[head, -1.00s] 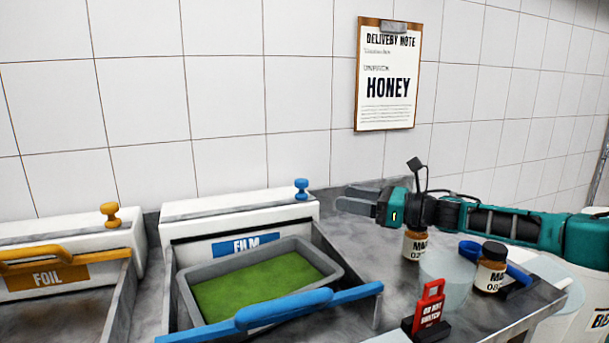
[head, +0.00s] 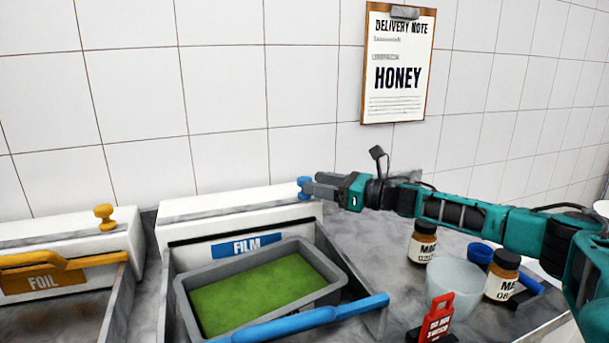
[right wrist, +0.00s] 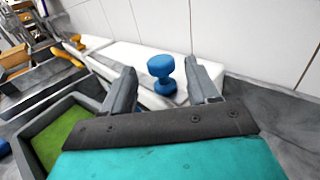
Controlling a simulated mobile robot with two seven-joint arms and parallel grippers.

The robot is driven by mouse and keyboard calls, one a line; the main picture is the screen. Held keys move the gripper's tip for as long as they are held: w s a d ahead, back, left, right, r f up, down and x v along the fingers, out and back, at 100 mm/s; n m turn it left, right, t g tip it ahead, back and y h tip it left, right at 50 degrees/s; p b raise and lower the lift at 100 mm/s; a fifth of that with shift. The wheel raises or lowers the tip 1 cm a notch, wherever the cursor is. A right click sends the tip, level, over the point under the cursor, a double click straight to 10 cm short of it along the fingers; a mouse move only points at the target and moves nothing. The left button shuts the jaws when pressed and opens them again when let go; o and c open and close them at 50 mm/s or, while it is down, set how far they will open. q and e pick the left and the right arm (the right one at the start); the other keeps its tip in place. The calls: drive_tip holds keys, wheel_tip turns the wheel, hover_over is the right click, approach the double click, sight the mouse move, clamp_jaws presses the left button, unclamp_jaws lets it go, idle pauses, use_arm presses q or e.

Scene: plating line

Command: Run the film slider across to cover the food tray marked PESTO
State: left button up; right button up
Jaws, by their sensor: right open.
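The film slider's blue knob (head: 304,184) stands at the right end of the white FILM box (head: 240,212). In the right wrist view the knob (right wrist: 161,68) sits between my right gripper's two spread fingers, toward their tips. My right gripper (head: 312,188) is open at the knob; whether a finger touches it I cannot tell. The food tray (head: 338,278), grey with green food, stands in the bay in front of the FILM box, uncovered. No PESTO mark shows on it. A blue bar (head: 318,316) crosses the bay's front. My left gripper is not in view.
At left stands a FOIL station with a yellow knob (head: 104,215) and yellow handle (head: 60,260). A clipboard reading HONEY (head: 398,75) hangs on the wall.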

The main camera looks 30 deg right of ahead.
sight(305, 178)
drive_tip(key=shift+p+x, duration=0.3)
drive_tip(key=shift+x, duration=1.9)
clamp_jaws()
